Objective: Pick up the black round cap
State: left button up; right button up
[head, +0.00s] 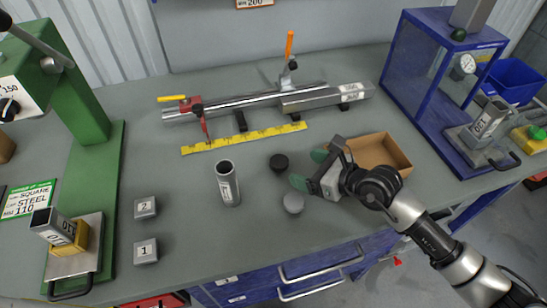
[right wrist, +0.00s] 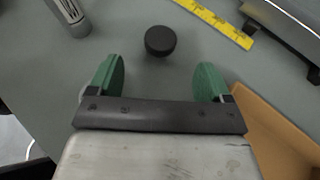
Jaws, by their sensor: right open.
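The black round cap (head: 279,162) lies on the grey table, right of an upright metal tube. In the right wrist view the black cap (right wrist: 160,41) lies beyond and between my fingertips, apart from them. My right gripper (head: 309,168) is open and empty just right of the cap, and its green finger pads show apart in the right wrist view (right wrist: 160,80). My left gripper is not in view.
A grey round cap (head: 293,203) lies near the right gripper. The metal tube (head: 228,184) stands to the left. A cardboard box (head: 393,148) is behind the right gripper. A yellow ruler (head: 243,138) lies farther back. Blocks 1 (head: 145,252) and 2 (head: 146,208) sit at front left.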

aim_at(281, 162)
jog(key=x, duration=0.3)
jog(key=shift+w+a, duration=0.1)
jog(key=shift+a, duration=0.05)
jog(key=shift+w+a+f, duration=0.15)
jog(key=shift+a, duration=0.05)
jog(key=p+x, duration=0.1)
jog(key=x, duration=0.3)
jog(key=shift+w+f, duration=0.1)
jog(key=shift+f, duration=0.05)
jog(key=shift+w+a+f, duration=0.15)
jog(key=shift+a+f, duration=0.05)
jog(key=shift+a, duration=0.1)
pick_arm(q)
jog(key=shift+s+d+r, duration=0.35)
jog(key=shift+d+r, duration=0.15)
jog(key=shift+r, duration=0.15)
pick_arm(e)
jog(key=shift+d, duration=0.1)
jog(key=shift+c, duration=0.5)
jog(key=c, duration=0.9)
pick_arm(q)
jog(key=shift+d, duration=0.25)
pick_arm(e)
jog(key=shift+r, duration=0.1)
